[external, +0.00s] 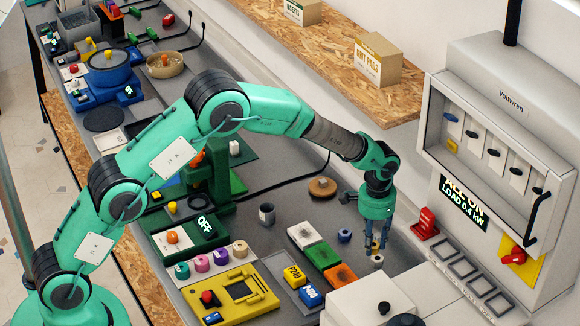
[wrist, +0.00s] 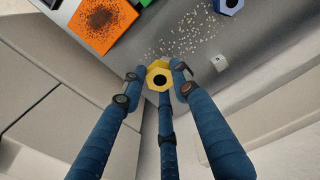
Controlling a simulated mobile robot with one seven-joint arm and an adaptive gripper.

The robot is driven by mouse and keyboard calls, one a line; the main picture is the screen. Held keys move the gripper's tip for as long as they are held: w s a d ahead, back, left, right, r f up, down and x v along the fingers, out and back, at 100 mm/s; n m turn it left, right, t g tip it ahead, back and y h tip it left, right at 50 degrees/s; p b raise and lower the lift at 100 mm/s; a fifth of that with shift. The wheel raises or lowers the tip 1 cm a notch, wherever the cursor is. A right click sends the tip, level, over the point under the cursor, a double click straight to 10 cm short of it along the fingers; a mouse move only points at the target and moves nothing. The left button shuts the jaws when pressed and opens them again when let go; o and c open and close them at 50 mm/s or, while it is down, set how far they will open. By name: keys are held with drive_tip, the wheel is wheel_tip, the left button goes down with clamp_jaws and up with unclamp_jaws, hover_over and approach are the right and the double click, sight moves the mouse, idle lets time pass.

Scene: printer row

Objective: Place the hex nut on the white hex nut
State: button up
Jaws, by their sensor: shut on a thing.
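My gripper (external: 377,246) has several blue fingers and points down over the grey bench at the right. Its fingertips (wrist: 155,84) close around a yellow hex nut with a dark hole (wrist: 158,76). A blue hex nut (external: 344,236) stands apart to the left, and shows at the top edge of the wrist view (wrist: 228,5).
An orange tray of dark grains (external: 340,276) and a green one (external: 322,256) lie left of my gripper. Pale bits are scattered on the bench beside the nut. A red stand (external: 425,225) and a grey cabinet (external: 500,150) are at right; pale boxes (external: 375,300) are in front.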

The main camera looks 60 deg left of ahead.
sight(377, 258)
drive_tip(key=shift+w+f, duration=0.1)
drive_tip(key=shift+w, duration=0.95)
drive_tip(key=shift+f, duration=0.1)
drive_tip(key=shift+f+b, duration=0.3)
drive_tip(key=shift+f, duration=1.35)
drive_tip(key=shift+f, duration=0.1)
drive_tip(key=o, duration=0.9)
drive_tip(key=shift+c, duration=0.2)
wheel_tip(377, 258, up, 8)
drive_tip(key=shift+f+p, duration=0.15)
drive_tip(key=shift+p, duration=0.3)
